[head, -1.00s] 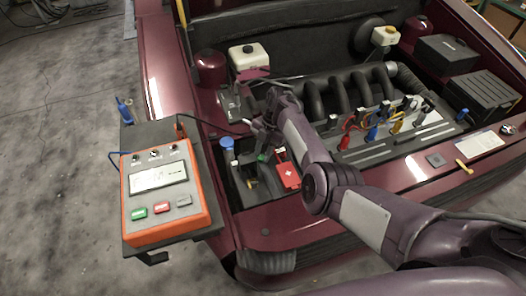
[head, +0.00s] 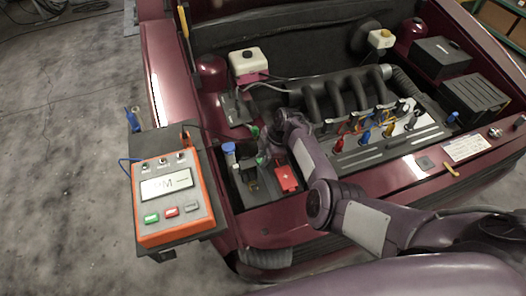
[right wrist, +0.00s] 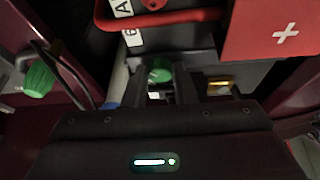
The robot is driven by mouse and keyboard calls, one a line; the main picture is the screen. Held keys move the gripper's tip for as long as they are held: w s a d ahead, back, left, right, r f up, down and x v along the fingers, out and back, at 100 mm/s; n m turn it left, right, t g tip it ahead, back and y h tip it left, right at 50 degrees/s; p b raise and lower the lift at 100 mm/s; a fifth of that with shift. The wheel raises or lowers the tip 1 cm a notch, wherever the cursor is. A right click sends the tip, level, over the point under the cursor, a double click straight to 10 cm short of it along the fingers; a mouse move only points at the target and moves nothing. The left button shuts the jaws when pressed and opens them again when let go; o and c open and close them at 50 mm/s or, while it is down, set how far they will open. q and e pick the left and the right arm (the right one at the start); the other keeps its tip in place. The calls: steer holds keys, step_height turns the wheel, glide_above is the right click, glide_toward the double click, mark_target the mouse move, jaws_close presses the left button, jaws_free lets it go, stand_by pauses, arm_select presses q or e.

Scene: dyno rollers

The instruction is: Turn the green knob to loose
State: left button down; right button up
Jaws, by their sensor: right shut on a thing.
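A green knob (right wrist: 160,71) shows between the two fingers of my right gripper (right wrist: 165,84) in the right wrist view, partly hidden by them. The right gripper (head: 264,158) is shut on it, low at the front left of the engine bay. In the head view the held knob is hidden behind the gripper. A second green knob or cap (right wrist: 38,80) shows at the left of the right wrist view. A green part (head: 254,132) also shows just behind the gripper in the head view. My left gripper is not in view.
A red box with a white cross (head: 286,178) stands close right of the gripper. A blue cap (head: 229,149) is on its left. An orange tester (head: 168,205) hangs at the left fender. Coloured plugs (head: 366,135) and engine pipes (head: 345,95) lie to the right.

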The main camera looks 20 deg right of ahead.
steer(key=m+p, duration=0.1)
steer(key=m, duration=0.1)
steer(key=m+t+p, duration=0.2)
steer(key=m, duration=0.1)
steer(key=shift+s+a+r+m+h+p, duration=0.1)
steer(key=shift+s+r+m+h+p, duration=0.1)
steer(key=shift+s+m+h+p, duration=0.15)
steer(key=shift+a+m+t+h+p, duration=0.1)
steer(key=shift+m+t+h+p, duration=0.45)
steer(key=shift+m, duration=0.7)
steer(key=shift+a+f+m+h+p, duration=0.1)
steer(key=shift+m+h+p, duration=0.4)
steer(key=shift+m, duration=1)
steer(key=shift+t, duration=0.25)
steer(key=o, duration=1)
steer(key=shift+f, duration=0.1)
steer(key=shift+s, duration=0.1)
